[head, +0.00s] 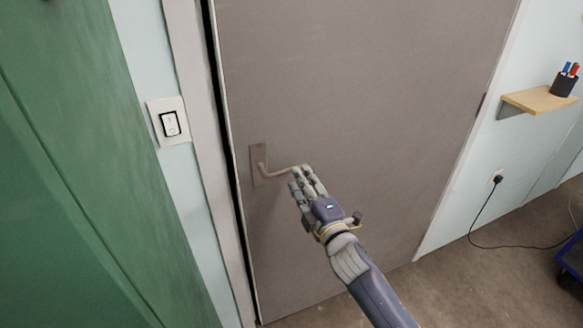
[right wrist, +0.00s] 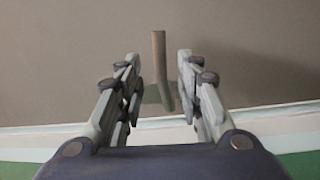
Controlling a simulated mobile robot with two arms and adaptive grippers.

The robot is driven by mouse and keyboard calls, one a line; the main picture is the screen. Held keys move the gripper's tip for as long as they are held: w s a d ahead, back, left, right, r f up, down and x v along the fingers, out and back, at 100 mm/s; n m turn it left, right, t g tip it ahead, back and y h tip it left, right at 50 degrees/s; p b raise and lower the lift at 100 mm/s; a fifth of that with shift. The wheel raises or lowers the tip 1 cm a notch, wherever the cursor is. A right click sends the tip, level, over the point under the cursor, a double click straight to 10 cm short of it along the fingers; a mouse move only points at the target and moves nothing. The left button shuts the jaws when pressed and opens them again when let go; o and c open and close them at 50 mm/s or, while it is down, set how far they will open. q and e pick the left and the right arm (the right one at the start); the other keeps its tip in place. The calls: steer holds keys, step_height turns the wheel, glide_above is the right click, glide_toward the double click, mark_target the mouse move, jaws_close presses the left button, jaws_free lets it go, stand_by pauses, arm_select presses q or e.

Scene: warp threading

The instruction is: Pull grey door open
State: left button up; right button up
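The grey door (head: 370,90) fills the middle of the head view. A dark strip runs along its left edge, beside the frame. Its lever handle (head: 278,172) sits near that edge and points right from a small plate (head: 258,160). My right gripper (head: 302,176) is at the free end of the lever. In the right wrist view the fingers of my right gripper (right wrist: 158,65) stand apart, with the handle (right wrist: 159,55) showing between them and a gap on both sides. The fingers are not closed on it. My left gripper is not in view.
A white light switch (head: 170,122) is on the wall left of the door, next to a green panel (head: 70,160). At the right are a small wooden shelf (head: 540,100) with a pen cup (head: 564,84), and a plugged-in cable (head: 480,212). Bare floor (head: 450,285) shows below.

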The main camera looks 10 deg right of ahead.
steer(key=shift+x, duration=2.65)
steer(key=shift+a, duration=0.1)
steer(key=shift+c, duration=0.5)
